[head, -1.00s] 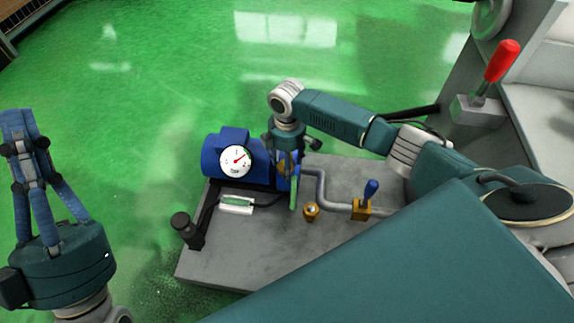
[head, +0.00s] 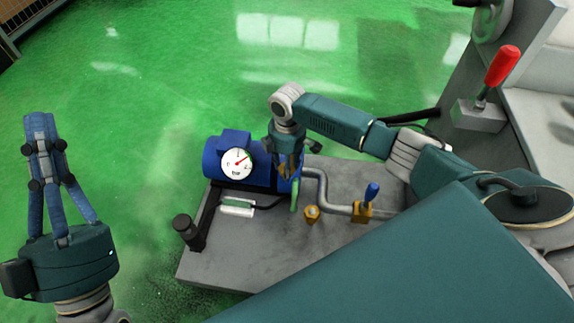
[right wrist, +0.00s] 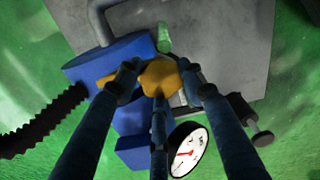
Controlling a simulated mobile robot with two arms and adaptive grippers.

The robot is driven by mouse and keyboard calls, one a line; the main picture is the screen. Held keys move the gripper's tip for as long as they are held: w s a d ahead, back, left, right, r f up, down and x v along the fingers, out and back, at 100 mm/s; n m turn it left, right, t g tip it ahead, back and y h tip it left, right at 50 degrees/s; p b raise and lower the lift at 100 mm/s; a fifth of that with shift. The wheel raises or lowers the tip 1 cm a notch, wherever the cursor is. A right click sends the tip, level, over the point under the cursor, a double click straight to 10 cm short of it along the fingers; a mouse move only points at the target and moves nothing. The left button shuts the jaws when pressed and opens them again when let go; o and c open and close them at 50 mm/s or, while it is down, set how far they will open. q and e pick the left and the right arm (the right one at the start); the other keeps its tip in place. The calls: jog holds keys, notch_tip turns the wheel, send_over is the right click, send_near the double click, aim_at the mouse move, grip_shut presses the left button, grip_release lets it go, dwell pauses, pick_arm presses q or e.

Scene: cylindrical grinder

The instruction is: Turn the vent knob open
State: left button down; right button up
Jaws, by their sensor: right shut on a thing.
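The yellow-brass vent knob (right wrist: 160,78) sits at the end of the blue pump (right wrist: 108,62). My right gripper (right wrist: 158,85) is shut on the knob, with its fingers around it in the right wrist view. In the head view this gripper (head: 287,168) points down at the right end of the blue pump (head: 222,163), and its fingers hide part of the knob. My left gripper (head: 41,122) is empty at the far left, with its fingers pointing up.
A round white gauge (head: 237,163) is on the pump. A grey pipe (head: 325,195), a brass fitting (head: 312,213) and a blue-handled valve (head: 371,194) stand on the grey base plate (head: 245,262). A red-handled lever (head: 502,65) is at upper right. Green floor lies clear behind.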

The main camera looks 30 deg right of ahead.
jog(key=shift+s+d+f+n+p, duration=0.15)
jog(key=shift+s+d+n+p, duration=0.15)
jog(key=shift+d+p, duration=0.2)
pick_arm(q)
jog(key=w+f+g+y, duration=0.1)
jog(key=w+f+g, duration=0.2)
jog(key=f, duration=0.3)
jog(key=shift+w+d+f+g, duration=0.15)
jog(key=shift+w+g, duration=0.25)
jog(key=shift+w, duration=0.1)
pick_arm(e)
jog(key=o, duration=1.1)
jog(key=shift+d, duration=0.1)
pick_arm(q)
jog(key=shift+d, duration=0.2)
pick_arm(e)
jog(key=shift+w+a, duration=0.1)
jog(key=shift+a, duration=0.15)
jog(key=shift+r, duration=0.3)
pick_arm(q)
jog(key=shift+a, duration=0.1)
pick_arm(e)
notch_tip(320, 180, up, 12)
jog(key=shift+f, duration=0.25)
